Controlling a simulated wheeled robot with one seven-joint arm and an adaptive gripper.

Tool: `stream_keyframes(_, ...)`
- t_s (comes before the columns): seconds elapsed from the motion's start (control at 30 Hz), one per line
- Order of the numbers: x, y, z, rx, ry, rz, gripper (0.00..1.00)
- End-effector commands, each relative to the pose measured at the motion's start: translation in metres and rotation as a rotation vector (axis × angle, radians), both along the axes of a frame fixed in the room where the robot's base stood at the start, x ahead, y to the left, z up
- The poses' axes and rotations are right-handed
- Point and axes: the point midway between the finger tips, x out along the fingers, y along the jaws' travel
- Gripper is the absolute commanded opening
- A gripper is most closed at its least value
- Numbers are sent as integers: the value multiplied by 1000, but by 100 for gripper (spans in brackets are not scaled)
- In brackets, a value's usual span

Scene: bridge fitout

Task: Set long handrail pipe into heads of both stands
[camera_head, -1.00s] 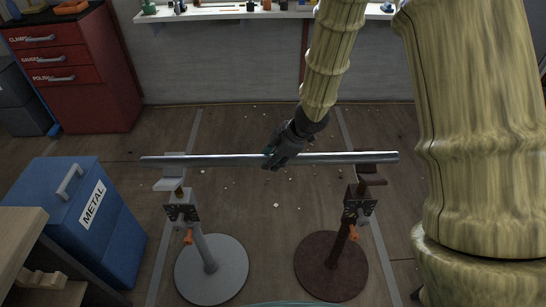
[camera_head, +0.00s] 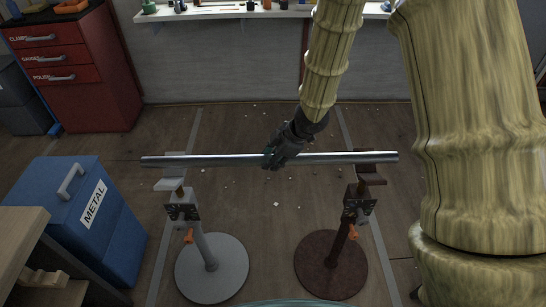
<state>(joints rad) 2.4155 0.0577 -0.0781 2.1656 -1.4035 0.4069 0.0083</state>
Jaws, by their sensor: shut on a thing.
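The long handrail pipe (camera_head: 220,161) is a shiny metal tube lying level across the view. My gripper (camera_head: 271,160) is shut on it near the middle. The left stand is grey (camera_head: 200,226) with a round base, and its head (camera_head: 170,184) is at the pipe's left part. The right stand is dark brown (camera_head: 341,232), and its head (camera_head: 371,180) is at the pipe's right end. The pipe passes over both heads in the picture. I cannot tell whether it rests in them or hangs slightly above. Each stand has an orange handle.
A blue bin marked METAL (camera_head: 77,218) stands at the left, close to the grey stand. A red drawer cabinet (camera_head: 68,72) is at the back left. A white shelf (camera_head: 230,13) with small items runs along the back wall. A wooden bench (camera_head: 20,238) is at the lower left.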

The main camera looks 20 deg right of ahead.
Motion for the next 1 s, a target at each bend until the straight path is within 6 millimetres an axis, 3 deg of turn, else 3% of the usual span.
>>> stream_keyframes(0.43,1,0,-1,0,-2,1,0)
stream_keyframes(1.0,0,0,-21,0,-2,1,0)
